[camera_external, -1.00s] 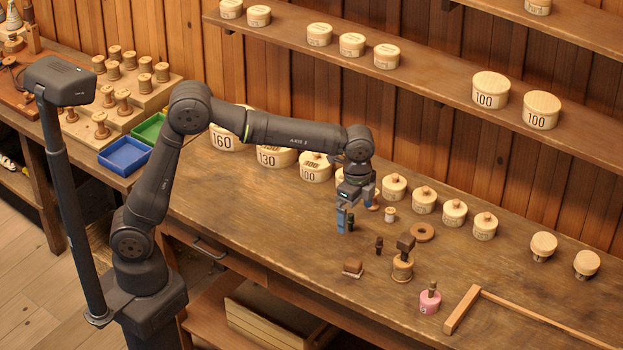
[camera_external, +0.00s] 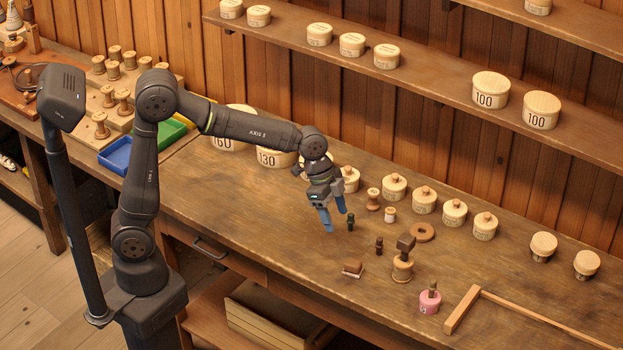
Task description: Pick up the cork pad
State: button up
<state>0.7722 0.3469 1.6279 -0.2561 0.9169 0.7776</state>
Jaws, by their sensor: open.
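A small dark green peg (camera_external: 351,222) stands just right of the fingers.
A small brown-and-white block (camera_external: 352,269) and a pink pot (camera_external: 429,301) lie nearer the front.

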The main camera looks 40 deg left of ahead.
jog(key=a, duration=0.1)
send_near(353, 262)
jog(key=shift+h, duration=0.3)
jog(key=x, duration=0.2)
jog(key=a+x, duration=0.1)
jog(key=x, duration=0.2)
jog(key=shift+s+f, duration=0.2)
jog(key=shift+f, duration=0.05)
jog(key=shift+w+d+x, duration=0.1)
jog(key=shift+d+x, duration=0.05)
jog(key=shift+x, duration=1.3)
jog(key=shift+w+d+x, duration=0.1)
jog(key=shift+w+x, duration=0.05)
jog(key=shift+x, duration=1.3)
jog(key=shift+r, duration=0.15)
jog(key=c, duration=1.1)
jog(key=shift+o, duration=0.2)
